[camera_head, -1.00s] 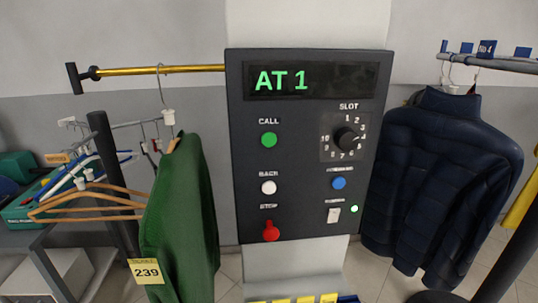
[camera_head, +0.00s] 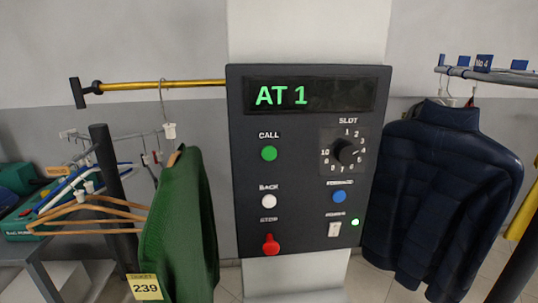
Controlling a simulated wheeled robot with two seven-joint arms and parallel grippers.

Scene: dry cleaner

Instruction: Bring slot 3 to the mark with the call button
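A dark control panel (camera_head: 303,225) stands upright in the middle of the head view. Its display (camera_head: 315,96) reads "AT 1" in green. The green CALL button (camera_head: 269,154) is at the upper left of the panel. The black SLOT knob (camera_head: 346,151) is to its right, ringed by numbers; I cannot tell surely which number it points to. Below are a white BACK button (camera_head: 268,201), a blue button (camera_head: 339,197), a red STOP knob (camera_head: 270,244) and a white switch (camera_head: 334,230) with a lit green lamp (camera_head: 355,222). Neither of my grippers is in view.
A green garment (camera_head: 182,225) with yellow tag 239 (camera_head: 145,287) hangs left of the panel, below a brass rail (camera_head: 160,86). Wooden hangers (camera_head: 90,213) are further left. A navy puffer jacket (camera_head: 440,190) hangs at the right from a grey rail (camera_head: 490,76). The panel front is unobstructed.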

